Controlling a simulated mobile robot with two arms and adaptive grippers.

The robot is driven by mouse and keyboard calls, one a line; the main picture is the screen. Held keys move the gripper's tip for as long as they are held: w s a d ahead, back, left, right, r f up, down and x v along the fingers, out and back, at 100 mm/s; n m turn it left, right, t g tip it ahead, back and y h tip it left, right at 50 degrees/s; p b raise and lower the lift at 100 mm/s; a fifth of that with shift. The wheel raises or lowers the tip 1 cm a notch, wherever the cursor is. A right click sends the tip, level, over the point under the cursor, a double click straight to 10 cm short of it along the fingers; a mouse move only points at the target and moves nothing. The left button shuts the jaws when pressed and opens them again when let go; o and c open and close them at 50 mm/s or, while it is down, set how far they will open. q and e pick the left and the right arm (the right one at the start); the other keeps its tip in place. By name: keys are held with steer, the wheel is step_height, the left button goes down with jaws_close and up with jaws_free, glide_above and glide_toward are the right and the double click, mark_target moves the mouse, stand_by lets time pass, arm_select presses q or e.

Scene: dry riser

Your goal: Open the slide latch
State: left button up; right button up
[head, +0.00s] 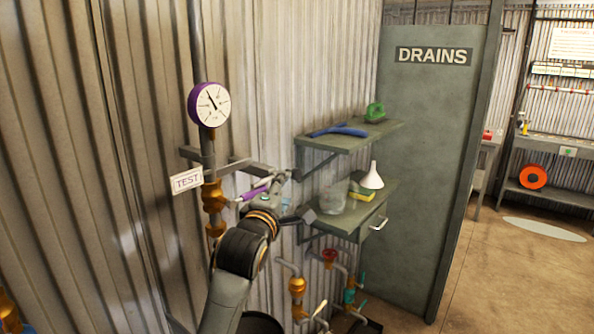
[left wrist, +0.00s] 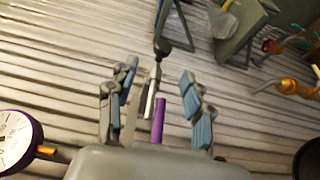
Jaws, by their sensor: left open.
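My left gripper (head: 288,196) is open near the corrugated wall, just left of the shelves. In the left wrist view its two fingers (left wrist: 160,78) stand apart. A purple handle (left wrist: 158,118) and a thin white rod (left wrist: 149,103) show in the gap between them. The purple handle (head: 253,193) also shows in the head view, beside the gripper and right of a brass valve (head: 213,195). I cannot tell whether the fingers touch it. No part is clearly recognisable as the slide latch. My right gripper is not in view.
A purple-rimmed gauge (head: 208,104) stands above a TEST sign (head: 186,181). Two shelves hold a blue tool (head: 338,131), a clear container (head: 333,196) and a white funnel (head: 372,177). Pipes with a red valve wheel (head: 329,255) lie below. A DRAINS panel (head: 428,150) stands right.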

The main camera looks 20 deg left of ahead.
mark_target(295, 176)
arm_select(q)
steer(key=w, duration=0.3)
steer(key=w+p, duration=0.1)
steer(key=w, duration=0.2)
steer(key=w+p, duration=0.1)
steer(key=w, duration=0.3)
steer(key=shift+a+f, duration=0.15)
steer(key=shift+a, duration=0.1)
steer(key=shift+w+p, duration=0.3)
steer(key=shift+p, duration=0.05)
steer(key=shift+w, duration=0.25)
steer(key=shift+w+f, duration=0.1)
steer(key=shift+w, duration=0.2)
steer(key=c, duration=0.9)
jaws_close()
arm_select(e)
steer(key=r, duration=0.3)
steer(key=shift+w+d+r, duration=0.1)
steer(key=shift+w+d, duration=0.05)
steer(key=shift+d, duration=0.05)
